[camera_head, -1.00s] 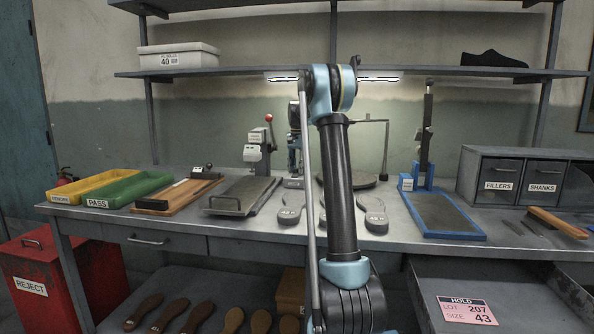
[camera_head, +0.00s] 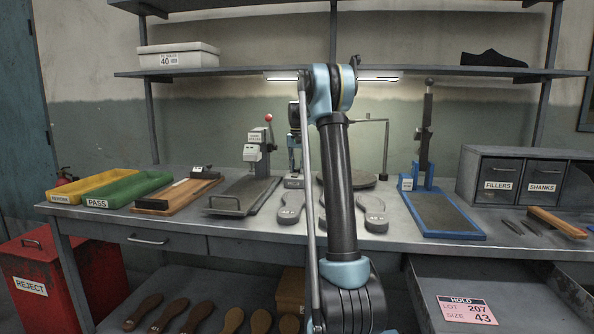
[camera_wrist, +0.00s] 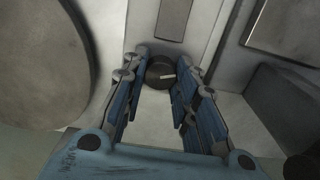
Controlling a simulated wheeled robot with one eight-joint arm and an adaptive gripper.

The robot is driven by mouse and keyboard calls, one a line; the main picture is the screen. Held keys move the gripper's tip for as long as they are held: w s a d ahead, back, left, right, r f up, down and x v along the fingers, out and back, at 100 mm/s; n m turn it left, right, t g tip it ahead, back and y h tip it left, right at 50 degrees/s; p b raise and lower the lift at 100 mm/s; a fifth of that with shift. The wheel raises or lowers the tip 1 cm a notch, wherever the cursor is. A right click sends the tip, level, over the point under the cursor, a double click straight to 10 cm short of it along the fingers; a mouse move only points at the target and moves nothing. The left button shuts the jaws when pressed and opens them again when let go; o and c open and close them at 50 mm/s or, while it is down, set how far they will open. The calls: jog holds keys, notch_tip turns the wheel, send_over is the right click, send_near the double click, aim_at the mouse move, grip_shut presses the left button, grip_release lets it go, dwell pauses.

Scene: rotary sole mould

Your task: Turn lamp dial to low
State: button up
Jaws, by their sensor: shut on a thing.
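In the wrist view, the dark round lamp dial (camera_wrist: 156,75) sits between my fingertips, with a short white mark on it pointing roughly right. My gripper (camera_wrist: 161,76) is shut on the dial, with one blue finger on each side. A grey panel with a darker inset strip lies just beyond it. In the head view, the dial is hidden behind my arm. The lit lamp tube (camera_head: 380,79) shows under the shelf, on both sides of my arm.
On the bench (camera_head: 262,232) stand a press with a red knob (camera_head: 268,118), a blue-based stand (camera_head: 430,215), yellow and green trays and grey sole moulds (camera_head: 291,207). A drawer cabinet (camera_head: 515,172) is at right. A round plate (camera_wrist: 40,55) lies left in the wrist view.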

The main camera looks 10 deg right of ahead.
aim_at(297, 169)
jog(key=shift+n, duration=2.2)
jog(key=o, duration=1.1)
jog(key=shift+r, duration=0.15)
jog(key=shift+r, duration=3.55)
